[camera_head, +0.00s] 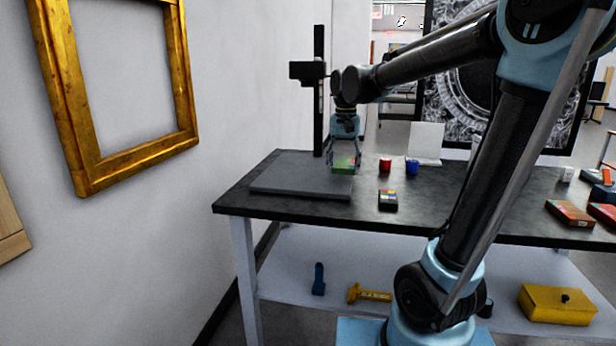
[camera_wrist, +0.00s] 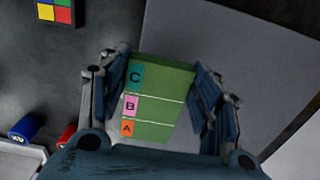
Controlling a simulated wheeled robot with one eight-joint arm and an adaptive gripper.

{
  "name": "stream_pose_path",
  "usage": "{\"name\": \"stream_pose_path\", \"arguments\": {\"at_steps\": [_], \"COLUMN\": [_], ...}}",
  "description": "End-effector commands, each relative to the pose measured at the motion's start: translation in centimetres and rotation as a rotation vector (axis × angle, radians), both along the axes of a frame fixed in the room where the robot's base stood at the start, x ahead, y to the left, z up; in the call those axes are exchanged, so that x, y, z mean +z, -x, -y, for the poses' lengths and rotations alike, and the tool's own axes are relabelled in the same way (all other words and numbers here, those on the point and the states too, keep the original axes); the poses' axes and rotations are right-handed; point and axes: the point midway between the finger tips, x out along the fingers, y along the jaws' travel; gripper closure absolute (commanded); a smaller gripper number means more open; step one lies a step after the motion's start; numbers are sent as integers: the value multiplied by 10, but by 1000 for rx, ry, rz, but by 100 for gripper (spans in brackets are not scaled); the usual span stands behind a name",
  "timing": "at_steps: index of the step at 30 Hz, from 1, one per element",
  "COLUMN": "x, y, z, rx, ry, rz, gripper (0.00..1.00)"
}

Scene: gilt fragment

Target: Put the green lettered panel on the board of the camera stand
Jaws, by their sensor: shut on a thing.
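The green lettered panel (camera_wrist: 160,100) shows the letters C, B and A on coloured squares in the wrist view. My gripper (camera_wrist: 158,95) is shut on it, one finger on each side. In the head view my gripper (camera_head: 344,158) holds the panel (camera_head: 343,164) over the right end of the camera stand's grey board (camera_head: 290,182). The board (camera_wrist: 240,60) also shows behind the panel in the wrist view. I cannot tell whether the panel touches the board. The stand's black column (camera_head: 319,100) rises behind the board and carries a dark camera head (camera_head: 307,70).
A red cup (camera_head: 385,165), a blue cup (camera_head: 412,167) and a colour-checked block (camera_head: 388,199) stand right of the board on the dark table (camera_head: 450,215). A white upright card (camera_head: 426,141) stands behind them. Boxes (camera_head: 570,213) lie at the right.

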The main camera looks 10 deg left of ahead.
Motion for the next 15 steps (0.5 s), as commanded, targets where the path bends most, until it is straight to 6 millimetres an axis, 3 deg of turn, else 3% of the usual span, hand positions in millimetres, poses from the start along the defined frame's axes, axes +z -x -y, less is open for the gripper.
{"name": "stream_pose_path", "arguments": {"at_steps": [8,15], "x": [0,0], "y": [2,-1], "z": [-10,-54], "rx": [11,15], "ry": [0,0], "rz": [0,0], "gripper": [72,72]}}
